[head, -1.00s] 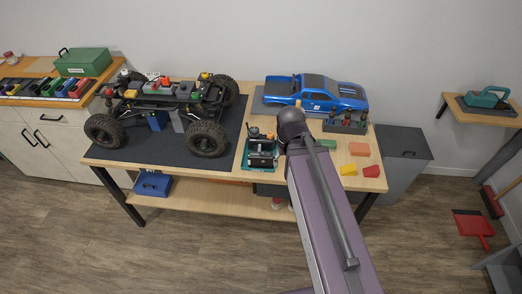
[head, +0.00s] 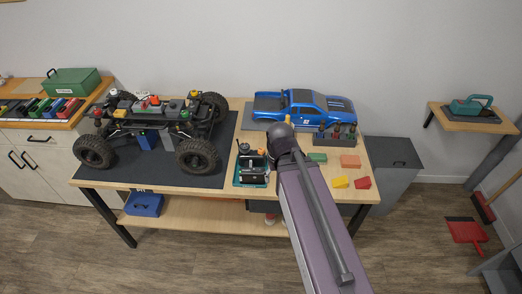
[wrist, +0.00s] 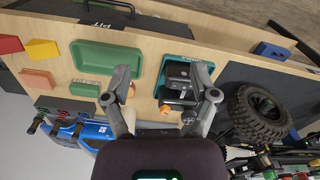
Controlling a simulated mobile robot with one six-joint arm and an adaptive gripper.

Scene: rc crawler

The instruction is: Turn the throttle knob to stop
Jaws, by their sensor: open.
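A black handheld controller (head: 253,166) stands in a teal tray (head: 238,180) at the middle of the workbench. The wrist view shows the controller (wrist: 178,76) in the tray (wrist: 204,64), with a small orange knob (wrist: 188,117) on its near end. I cannot tell for sure that this is the throttle knob, nor how it is set. My gripper (wrist: 167,87) is open and empty, its two fingers spread in front of the controller in the wrist view. In the head view my arm hides the gripper, just right of the tray.
The crawler chassis (head: 155,125) stands on a dark mat (head: 215,150) left of the tray. A blue truck body (head: 300,103) lies behind, and a tool rack (head: 335,136) stands to the right. Coloured blocks (head: 350,161) lie at the bench's right end.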

